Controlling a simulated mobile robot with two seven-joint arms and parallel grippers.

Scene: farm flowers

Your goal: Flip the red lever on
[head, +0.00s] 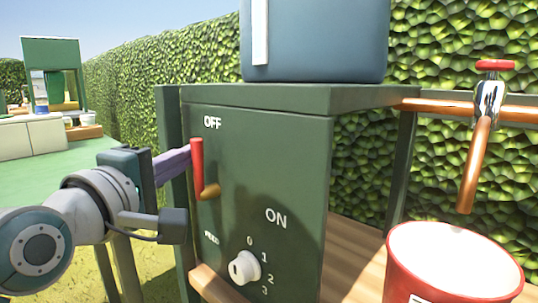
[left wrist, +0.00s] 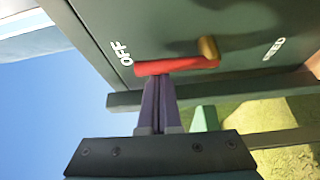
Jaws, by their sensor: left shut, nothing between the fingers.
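The red lever (head: 197,166) is on the front of a dark green control box (head: 285,165). Its handle stands upright from a brass pivot (head: 210,191), with its top just below the word OFF. ON is printed lower right. My left gripper (head: 186,153) is shut and empty, its purple fingertips at the lever's left side near the upper part. In the left wrist view, the fingertips (left wrist: 159,78) meet the edge of the red handle (left wrist: 175,66); I cannot tell whether they touch it. My right gripper is not in view.
A white dial (head: 244,268) with numbers sits low on the box. A blue tank (head: 315,40) stands on top. To the right are a copper tap (head: 476,160) and a red bucket (head: 400,270) on a wooden shelf. A hedge (head: 450,50) stands behind.

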